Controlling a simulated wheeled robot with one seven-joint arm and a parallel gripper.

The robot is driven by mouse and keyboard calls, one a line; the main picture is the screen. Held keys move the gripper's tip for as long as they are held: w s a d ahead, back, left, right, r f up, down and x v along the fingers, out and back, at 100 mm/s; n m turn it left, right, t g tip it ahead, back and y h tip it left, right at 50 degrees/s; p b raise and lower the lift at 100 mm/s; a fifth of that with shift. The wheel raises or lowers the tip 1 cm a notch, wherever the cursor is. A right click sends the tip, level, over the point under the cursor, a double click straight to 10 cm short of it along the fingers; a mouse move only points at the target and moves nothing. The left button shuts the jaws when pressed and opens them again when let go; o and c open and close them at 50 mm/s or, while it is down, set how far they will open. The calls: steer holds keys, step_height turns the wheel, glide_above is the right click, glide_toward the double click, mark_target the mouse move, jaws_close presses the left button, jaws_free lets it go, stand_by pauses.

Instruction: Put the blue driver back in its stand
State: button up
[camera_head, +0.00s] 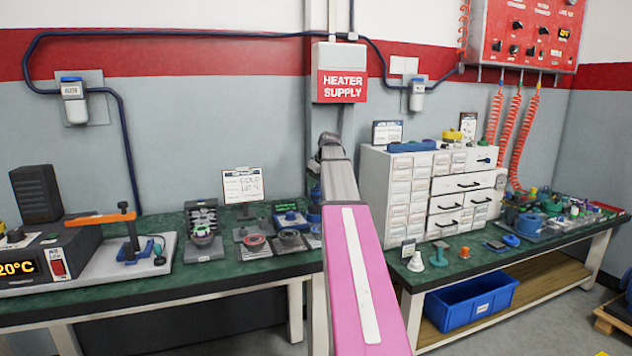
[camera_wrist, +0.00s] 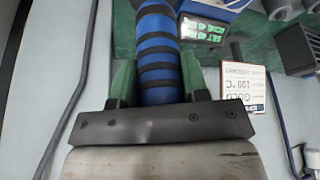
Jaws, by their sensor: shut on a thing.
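The blue driver (camera_wrist: 158,50) shows its blue handle with black bands in the wrist view. My gripper (camera_wrist: 158,78) has its green fingers on either side of the handle and is shut on it. The handle runs up out of the top of the picture, so its far end is hidden. In the head view my own arm covers the gripper, and I cannot make out the driver there. I cannot identify the driver's stand for certain in either view.
The green-topped bench (camera_head: 190,281) holds a heater unit (camera_head: 60,262), small fixtures and a sign card (camera_head: 243,185), which also shows in the wrist view (camera_wrist: 243,88). White drawers (camera_head: 409,200) stand right of my arm. A blue bin (camera_head: 470,305) sits on the lower shelf.

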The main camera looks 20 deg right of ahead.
steer(key=shift+f, duration=0.3)
steer(key=o, duration=1.1)
steer(key=shift+r, duration=0.1)
steer(key=shift+r, duration=2.35)
